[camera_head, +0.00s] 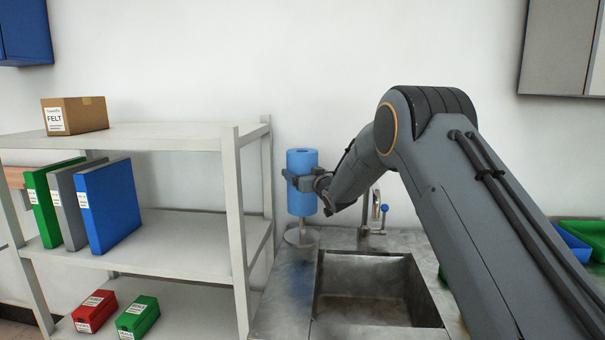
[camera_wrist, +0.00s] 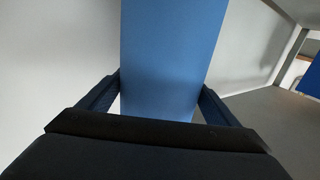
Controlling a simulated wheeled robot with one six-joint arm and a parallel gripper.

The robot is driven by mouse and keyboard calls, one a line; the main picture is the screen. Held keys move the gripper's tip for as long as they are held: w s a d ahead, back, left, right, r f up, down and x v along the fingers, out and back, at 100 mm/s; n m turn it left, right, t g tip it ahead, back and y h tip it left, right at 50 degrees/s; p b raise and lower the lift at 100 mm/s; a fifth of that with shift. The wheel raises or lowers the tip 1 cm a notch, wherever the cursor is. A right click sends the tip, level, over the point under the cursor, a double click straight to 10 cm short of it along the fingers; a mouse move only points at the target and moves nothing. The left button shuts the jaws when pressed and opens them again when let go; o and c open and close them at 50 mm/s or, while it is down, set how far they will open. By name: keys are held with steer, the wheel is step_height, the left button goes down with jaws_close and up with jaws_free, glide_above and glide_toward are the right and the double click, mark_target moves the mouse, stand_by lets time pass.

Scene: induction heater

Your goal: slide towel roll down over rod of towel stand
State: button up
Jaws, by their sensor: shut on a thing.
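A blue towel roll (camera_head: 302,203) stands upright in the head view, above the back left corner of the sink counter. My gripper (camera_head: 301,181) is shut on the upper half of the roll. In the wrist view the blue towel roll (camera_wrist: 170,55) fills the middle, with the gripper's dark fingers (camera_wrist: 160,98) on both sides of it. The towel stand (camera_head: 301,237) has a round pale base on the counter, directly below the roll. A short piece of its rod shows between roll and base. The rest of the rod is hidden, apparently by the roll.
The sink basin (camera_head: 366,290) lies right of the stand, with a faucet (camera_head: 374,215) with a blue knob close behind. A white shelf (camera_head: 180,137) stands close on the left, holding binders (camera_head: 107,205) and boxes. The wall is behind the roll.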

steer(key=shift+r, duration=0.1)
steer(key=o, duration=1.2)
steer(key=shift+s, duration=0.1)
steer(key=b+v, duration=0.2)
steer(key=v, duration=0.5)
steer(key=shift+s+d, duration=0.2)
steer(key=shift+s, duration=0.05)
